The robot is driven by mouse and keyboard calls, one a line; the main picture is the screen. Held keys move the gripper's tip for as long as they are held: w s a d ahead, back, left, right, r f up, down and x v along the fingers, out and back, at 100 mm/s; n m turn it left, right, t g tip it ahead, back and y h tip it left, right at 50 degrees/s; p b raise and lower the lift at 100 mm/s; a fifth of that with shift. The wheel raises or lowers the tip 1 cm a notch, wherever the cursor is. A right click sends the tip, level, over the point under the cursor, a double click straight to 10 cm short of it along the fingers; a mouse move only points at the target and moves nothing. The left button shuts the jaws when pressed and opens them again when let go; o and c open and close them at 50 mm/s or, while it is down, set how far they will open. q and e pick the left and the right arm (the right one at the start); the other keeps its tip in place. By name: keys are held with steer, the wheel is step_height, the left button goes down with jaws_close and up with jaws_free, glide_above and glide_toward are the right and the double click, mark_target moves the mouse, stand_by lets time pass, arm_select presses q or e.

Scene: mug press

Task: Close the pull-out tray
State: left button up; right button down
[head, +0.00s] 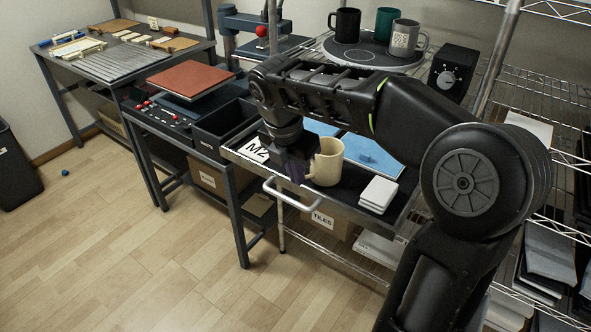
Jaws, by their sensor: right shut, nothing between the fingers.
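The pull-out tray (345,206) is a dark shallow tray that sticks out of the wire rack, with a pale bar handle (298,207) on its front and an "M2" label at its left. On it are a cream mug (327,164), blue flat pieces (372,155) and a stack of white tiles (379,193). My right gripper (296,176) points down at the tray's front, just left of the mug and above the handle. Its fingers are shut and empty. I cannot tell whether it touches the tray or the mug. My arm hides part of the tray's back. My left gripper is out of view.
Above, a round board (372,53) bears a black, a green and a grey mug, beside a black dial box (452,72). A heat-press bench (190,92) stands left of the tray. A bin (15,168) is at far left. The wooden floor in front is clear.

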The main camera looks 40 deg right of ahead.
mark_target(301, 191)
steer(key=x, duration=0.6)
steer(key=shift+d+f+b, duration=0.15)
steer(key=shift+f+b, duration=0.15)
steer(key=shift+f, duration=0.1)
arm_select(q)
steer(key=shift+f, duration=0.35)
